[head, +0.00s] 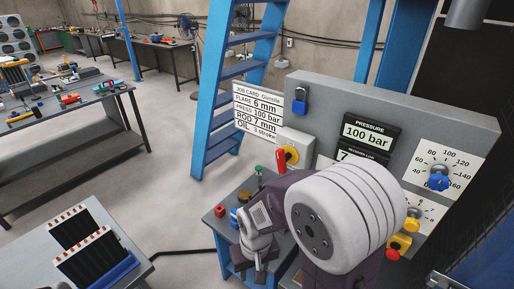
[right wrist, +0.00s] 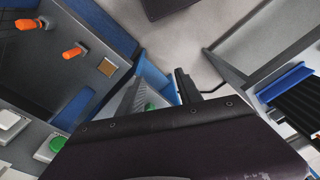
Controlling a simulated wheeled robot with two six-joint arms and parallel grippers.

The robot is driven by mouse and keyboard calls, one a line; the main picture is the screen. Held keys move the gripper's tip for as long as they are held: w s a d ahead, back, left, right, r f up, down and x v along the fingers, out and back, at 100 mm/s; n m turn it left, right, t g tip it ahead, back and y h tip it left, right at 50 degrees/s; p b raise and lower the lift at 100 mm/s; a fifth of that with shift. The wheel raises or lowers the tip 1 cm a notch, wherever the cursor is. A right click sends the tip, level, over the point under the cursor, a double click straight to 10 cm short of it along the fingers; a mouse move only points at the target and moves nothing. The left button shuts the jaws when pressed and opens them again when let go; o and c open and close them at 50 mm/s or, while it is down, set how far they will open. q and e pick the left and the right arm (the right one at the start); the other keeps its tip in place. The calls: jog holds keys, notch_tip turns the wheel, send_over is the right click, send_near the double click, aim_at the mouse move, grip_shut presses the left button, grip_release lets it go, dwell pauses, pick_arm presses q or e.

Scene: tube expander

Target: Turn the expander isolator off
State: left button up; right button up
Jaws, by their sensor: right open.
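The isolator is a light grey box (head: 298,147) with a yellow round plate (head: 292,155) and a red handle (head: 281,161), on the left part of the grey panel in the head view. The red handle stands roughly upright. My right gripper (head: 252,268) is open and empty, pointing down over the small blue-framed bench, below and left of the isolator and apart from it. Its fingers also show in the right wrist view (right wrist: 160,92), with nothing clearly between them. The isolator is not clearly seen there. My left gripper is out of view.
The grey panel (head: 400,105) carries a blue padlock (head: 300,101), a pressure display (head: 369,131), a blue dial knob (head: 438,181) and yellow knobs (head: 400,243). My right arm hides its lower middle. A blue ladder (head: 215,85) stands behind. A rack table (head: 105,225) is at left.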

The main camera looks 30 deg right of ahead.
aim_at(279, 165)
jog(key=w+d+r+m+h+b, duration=0.3)
jog(key=d+r+h+b, duration=0.15)
jog(key=d, duration=0.35)
jog(key=w+d+r+m+h+b, duration=0.2)
jog(key=d+r+m+h+b, duration=0.1)
jog(key=d+h, duration=0.4)
jog(key=w+d+r+m+t+h+b, duration=0.3)
jog(key=w+r+m+h+b, duration=0.15)
jog(key=w+r+b, duration=0.45)
jog(key=w+a+f+n+t+b, duration=0.1)
jog(key=w+a+f+t+b, duration=0.15)
jog(key=a+b, duration=0.35)
jog(key=shift+n+t+h, duration=0.25)
jog(key=shift+h, duration=0.15)
jog(key=x, duration=0.6)
jog(key=r+x, duration=0.1)
jog(key=x, duration=0.2)
jog(key=shift+s+d+p, duration=0.2)
jog(key=shift+d+p, duration=0.2)
jog(key=shift+d, duration=0.1)
jog(key=shift+c, duration=0.3)
